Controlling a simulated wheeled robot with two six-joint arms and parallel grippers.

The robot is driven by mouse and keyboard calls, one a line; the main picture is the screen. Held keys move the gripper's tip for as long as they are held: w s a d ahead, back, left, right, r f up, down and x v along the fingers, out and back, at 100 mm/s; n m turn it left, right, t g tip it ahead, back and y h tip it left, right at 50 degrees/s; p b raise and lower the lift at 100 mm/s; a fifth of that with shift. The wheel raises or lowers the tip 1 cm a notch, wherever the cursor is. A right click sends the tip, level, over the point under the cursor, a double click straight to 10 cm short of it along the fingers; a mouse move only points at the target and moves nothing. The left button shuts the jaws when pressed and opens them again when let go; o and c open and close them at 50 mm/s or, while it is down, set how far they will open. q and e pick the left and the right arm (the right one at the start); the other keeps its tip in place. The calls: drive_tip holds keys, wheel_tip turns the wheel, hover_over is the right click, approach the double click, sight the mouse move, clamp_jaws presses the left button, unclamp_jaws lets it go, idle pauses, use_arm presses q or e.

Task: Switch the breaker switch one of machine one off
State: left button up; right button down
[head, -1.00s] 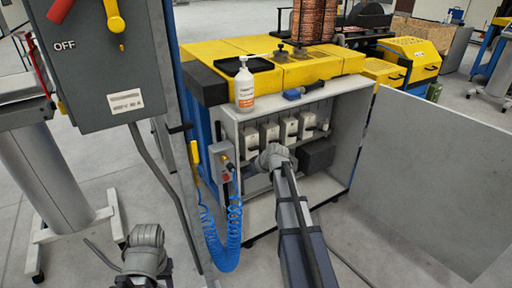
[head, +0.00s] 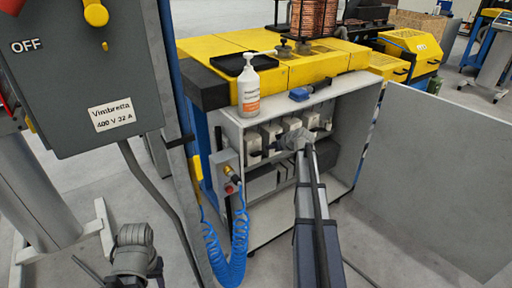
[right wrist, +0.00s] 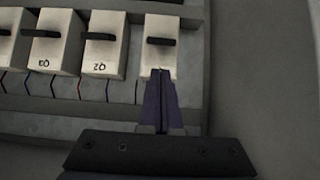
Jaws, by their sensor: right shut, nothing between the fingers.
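The open grey cabinet (head: 352,128) of the yellow-topped machine holds a row of white breakers with black levers. In the right wrist view the breakers appear upside down, with labels Q3 (right wrist: 52,48) and Q2 (right wrist: 101,45). The rightmost breaker (right wrist: 161,52) there has its label hidden or unreadable behind my fingertips. Its black lever (right wrist: 161,41) lies level, much like the others. My right gripper (right wrist: 160,74) is shut and empty, its tips overlapping that breaker's lower edge; contact is unclear. In the head view my right forearm reaches into the cabinet.
A small control box (head: 229,174) with a coiled blue hose (head: 239,235) hangs at the cabinet's left. The open door (head: 445,165) stands right. A grey OFF box (head: 85,75) stands at left.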

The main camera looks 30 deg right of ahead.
sight(257, 154)
drive_tip(key=shift+w, duration=0.1)
idle(0.3)
drive_tip(key=b+x, duration=0.6)
drive_tip(key=x, duration=0.4)
